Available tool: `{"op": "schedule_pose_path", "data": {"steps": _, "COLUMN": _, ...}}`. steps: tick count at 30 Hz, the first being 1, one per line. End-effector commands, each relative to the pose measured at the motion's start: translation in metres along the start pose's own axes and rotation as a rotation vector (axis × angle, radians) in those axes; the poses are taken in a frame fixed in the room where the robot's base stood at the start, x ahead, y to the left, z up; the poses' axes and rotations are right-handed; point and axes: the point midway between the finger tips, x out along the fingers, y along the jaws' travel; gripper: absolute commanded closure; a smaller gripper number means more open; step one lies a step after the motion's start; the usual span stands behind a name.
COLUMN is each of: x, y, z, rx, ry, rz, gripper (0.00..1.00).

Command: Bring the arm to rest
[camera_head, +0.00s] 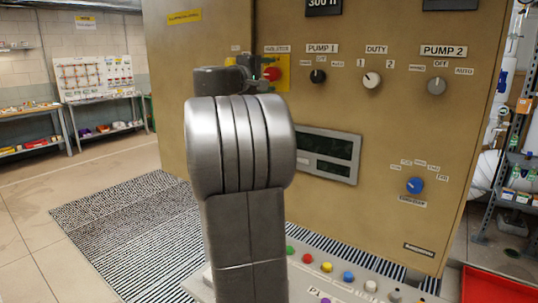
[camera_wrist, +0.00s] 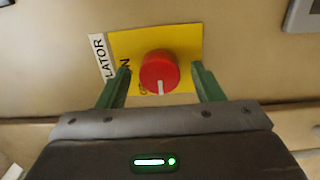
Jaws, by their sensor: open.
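My gripper (camera_wrist: 163,87) is open in the wrist view. Its two green fingers stand apart on either side of a red rotary knob (camera_wrist: 159,70) on a yellow plate (camera_wrist: 190,42). The knob has a white mark pointing toward the bottom of the picture. I cannot tell whether the fingers touch it. In the head view my arm fills the middle, and the gripper end (camera_head: 262,78) is at the isolator's red knob (camera_head: 272,74) on the tan control cabinet (camera_head: 400,130). Part of the yellow plate is hidden by my arm there.
The cabinet also carries a PUMP 1 knob (camera_head: 318,76), a DUTY knob (camera_head: 371,80), a PUMP 2 knob (camera_head: 436,86), a blue knob (camera_head: 415,185) and a display (camera_head: 330,155). A sloped button panel (camera_head: 335,283) lies below. A shelf rack (camera_head: 515,170) stands right; striped matting (camera_head: 120,225) lies left.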

Motion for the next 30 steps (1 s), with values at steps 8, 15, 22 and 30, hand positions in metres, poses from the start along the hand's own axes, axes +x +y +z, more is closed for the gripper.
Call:
{"op": "schedule_pose_path", "data": {"steps": 8, "x": -0.0001, "y": -0.0012, "z": -0.0006, "rx": 0.261, "ry": -0.005, "rz": -0.005, "gripper": 0.39}}
{"op": "schedule_pose_path", "data": {"steps": 15, "x": -0.0001, "y": -0.0011, "z": -0.0009, "rx": 0.474, "ry": -0.009, "rz": -0.011, "gripper": 0.39}}
{"op": "schedule_pose_path", "data": {"steps": 22, "x": -0.0002, "y": -0.0008, "z": -0.0010, "rx": 0.649, "ry": -0.013, "rz": -0.014, "gripper": 0.39}}
{"op": "schedule_pose_path", "data": {"steps": 30, "x": -0.0002, "y": -0.0010, "z": -0.0011, "rx": 0.749, "ry": -0.015, "rz": -0.016, "gripper": 0.39}}
